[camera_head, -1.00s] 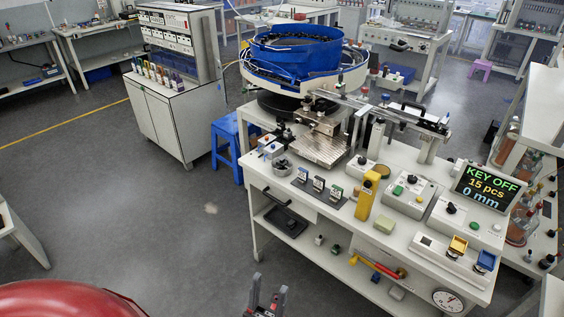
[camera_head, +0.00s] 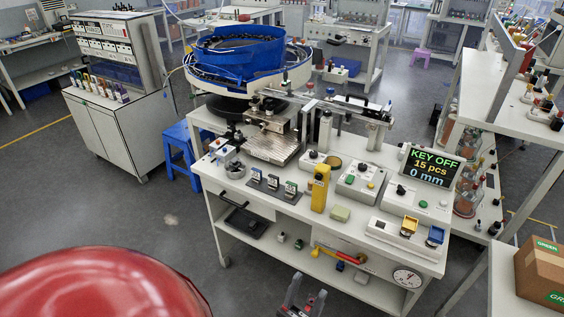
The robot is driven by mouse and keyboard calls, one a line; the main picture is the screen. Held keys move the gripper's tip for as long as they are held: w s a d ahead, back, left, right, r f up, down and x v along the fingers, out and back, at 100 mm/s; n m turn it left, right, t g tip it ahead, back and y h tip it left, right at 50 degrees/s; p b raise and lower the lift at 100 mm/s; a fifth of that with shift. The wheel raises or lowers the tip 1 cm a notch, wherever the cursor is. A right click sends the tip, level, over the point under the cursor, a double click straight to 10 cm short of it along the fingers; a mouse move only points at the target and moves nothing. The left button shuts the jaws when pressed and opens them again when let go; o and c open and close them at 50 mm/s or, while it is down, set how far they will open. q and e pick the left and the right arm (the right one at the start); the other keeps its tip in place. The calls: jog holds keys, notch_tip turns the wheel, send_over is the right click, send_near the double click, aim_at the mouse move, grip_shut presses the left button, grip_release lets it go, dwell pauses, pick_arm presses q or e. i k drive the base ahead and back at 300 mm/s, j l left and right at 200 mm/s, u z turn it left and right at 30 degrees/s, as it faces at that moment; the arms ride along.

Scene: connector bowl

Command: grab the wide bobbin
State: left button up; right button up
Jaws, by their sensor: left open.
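I cannot pick out the wide bobbin for sure. A small grey round part (camera_head: 235,170) stands at the left end of the white bench top (camera_head: 285,205), and a flat brownish disc (camera_head: 334,163) lies near its middle; either is too small to identify. My left gripper (camera_head: 306,300) shows at the bottom edge, in front of the bench, with its two dark fingers apart and nothing seen between them. It is away from both round parts. My right gripper is out of view.
The bench carries a blue bowl feeder (camera_head: 238,62), a yellow upright device (camera_head: 319,188), control boxes and a display (camera_head: 431,166). Its lower shelf (camera_head: 270,247) holds tools. A blue stool (camera_head: 180,146) stands left; a cardboard box (camera_head: 541,270) sits right.

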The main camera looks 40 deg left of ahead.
aim_at(235, 164)
jog(key=j+z, duration=0.7)
jog(key=k+j+z, duration=0.15)
jog(key=j+z, duration=0.2)
jog(key=j, duration=0.1)
